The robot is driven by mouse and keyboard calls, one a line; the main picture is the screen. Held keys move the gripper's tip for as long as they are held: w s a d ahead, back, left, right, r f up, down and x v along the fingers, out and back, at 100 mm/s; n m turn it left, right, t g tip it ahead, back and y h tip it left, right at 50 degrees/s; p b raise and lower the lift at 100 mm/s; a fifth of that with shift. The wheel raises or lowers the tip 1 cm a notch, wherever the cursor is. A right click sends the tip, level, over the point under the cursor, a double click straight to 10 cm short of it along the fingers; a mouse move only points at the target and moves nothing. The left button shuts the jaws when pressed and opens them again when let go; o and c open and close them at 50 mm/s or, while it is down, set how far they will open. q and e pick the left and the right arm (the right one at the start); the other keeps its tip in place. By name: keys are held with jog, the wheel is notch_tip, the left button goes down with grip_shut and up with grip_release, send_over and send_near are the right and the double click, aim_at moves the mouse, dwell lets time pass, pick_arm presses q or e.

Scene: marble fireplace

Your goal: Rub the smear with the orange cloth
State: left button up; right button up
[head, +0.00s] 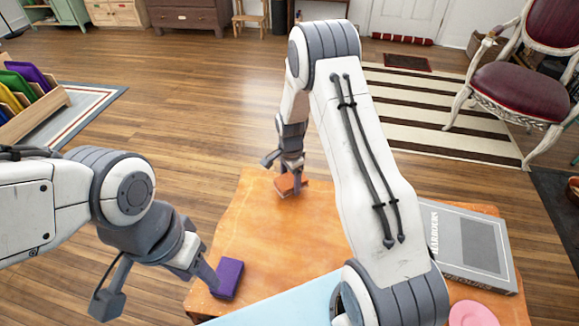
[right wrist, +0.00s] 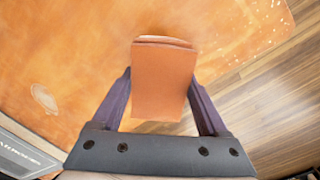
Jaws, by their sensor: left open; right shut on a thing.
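My right gripper (head: 288,174) is at the far edge of the orange-brown table (head: 290,240), shut on the folded orange cloth (head: 287,187). In the right wrist view the cloth (right wrist: 163,85) sits between the two fingers of the gripper (right wrist: 163,100). A pale oval mark (right wrist: 44,98), perhaps the smear, shows on the table left of the cloth in that view. I cannot make it out in the head view. My left gripper (head: 158,288) is open and empty at the table's left side, one finger close to a purple block (head: 229,278).
A grey book (head: 470,245) lies on the table's right side, with a pink round thing (head: 472,315) in front of it. A light blue flat thing (head: 285,306) lies at the near edge. White specks (right wrist: 240,42) show on the table in the wrist view. The table's middle is clear.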

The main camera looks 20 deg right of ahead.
jog(key=shift+r+p, duration=1.55)
jog(key=shift+r, duration=0.55)
